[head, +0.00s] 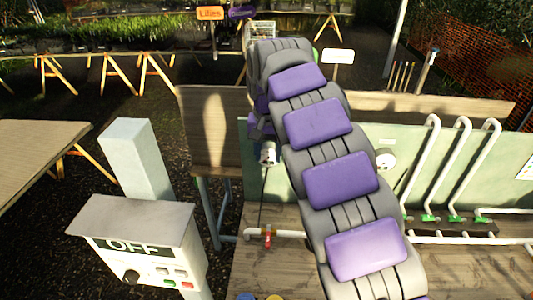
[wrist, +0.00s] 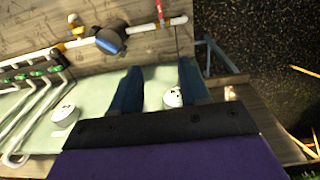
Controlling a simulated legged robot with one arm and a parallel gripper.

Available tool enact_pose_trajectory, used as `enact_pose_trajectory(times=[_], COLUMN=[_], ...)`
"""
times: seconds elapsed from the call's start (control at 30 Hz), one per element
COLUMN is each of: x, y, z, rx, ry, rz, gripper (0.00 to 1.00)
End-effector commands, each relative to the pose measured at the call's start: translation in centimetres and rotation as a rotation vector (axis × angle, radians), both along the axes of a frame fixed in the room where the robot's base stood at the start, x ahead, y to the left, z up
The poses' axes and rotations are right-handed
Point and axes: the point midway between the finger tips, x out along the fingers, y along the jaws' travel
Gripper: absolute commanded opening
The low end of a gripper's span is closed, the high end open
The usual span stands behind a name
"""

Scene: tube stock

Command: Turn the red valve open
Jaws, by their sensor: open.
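The red valve (head: 267,238) is a small red handle on a white pipe (head: 290,234) low along the wooden bench. In the wrist view the red valve (wrist: 160,10) shows at the top edge, beyond my fingertips and apart from them. My gripper (wrist: 160,66) is open, its two dark blue fingers spread with nothing held. In the head view my purple and grey arm hides most of the gripper and part of the pipe.
Bent white pipes with green valves (head: 454,218) stand at right. A grey control box reading OFF (head: 135,245) stands at left front.

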Motion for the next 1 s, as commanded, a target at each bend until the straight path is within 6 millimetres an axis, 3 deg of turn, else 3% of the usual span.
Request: enact_pose_trajectory(times=[0.17,0.43,0.6,0.87,1.0], x=[0.2,0.1,-0.8,-1.1,-1.2], y=[0.2,-0.8,-1.0,-0.6,-0.6], z=[-2.1,-13.8,-18.9,-21.6,-23.9], rx=[0.003,0.012,0.013,0.008,0.006], ry=[-0.001,0.011,0.014,0.017,0.021], rz=[-0.006,-0.013,0.013,0.026,0.026], gripper=[0.45,0.45,0.45,0.45,0.45])
